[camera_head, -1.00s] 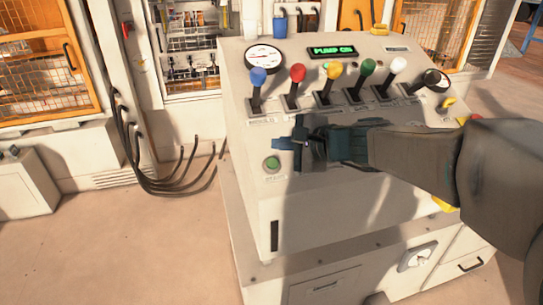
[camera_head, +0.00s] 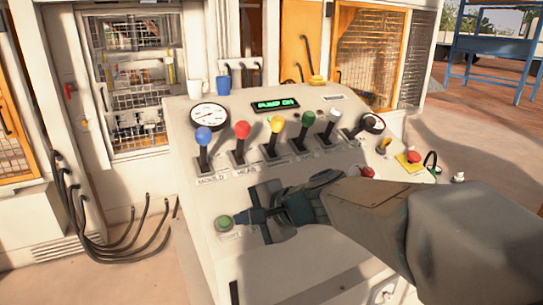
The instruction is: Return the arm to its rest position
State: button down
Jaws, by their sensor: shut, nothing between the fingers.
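My gripper (camera_head: 243,218) is shut and empty. It is in front of the sloping face of the control console (camera_head: 190,262), its tip just right of the round green button (camera_head: 224,221) in the picture. I cannot tell whether it touches the panel. My arm reaches in from the lower right, bent, and covers part of the console's right side. Above the gripper stands a row of levers with blue (camera_head: 203,135), red (camera_head: 242,129), yellow (camera_head: 277,123), green (camera_head: 308,118), white (camera_head: 335,115) and black knobs. The green display (camera_head: 276,104) reads PUMP ON.
A round gauge (camera_head: 209,115) sits at the console's upper left. A red stop button (camera_head: 413,157) is on its right side. Black cables (camera_head: 120,240) hang at the left. Open floor lies to the right.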

jog(key=s+d+f+n+h, duration=0.3)
jog(key=s+d, duration=0.2)
jog(key=d, duration=0.3)
jog(key=s+d+f+n+g+h, duration=0.1)
jog(key=s+d+f+n+h, duration=0.1)
jog(key=s+d, duration=0.3)
jog(key=s+d+f+n+h, duration=0.3)
jog(key=s+d+h, duration=0.2)
jog(key=d, duration=0.6)
jog(key=shift+s+d+f+n+g, duration=0.3)
jog(key=shift+d+f, duration=0.05)
jog(key=shift+f, duration=0.05)
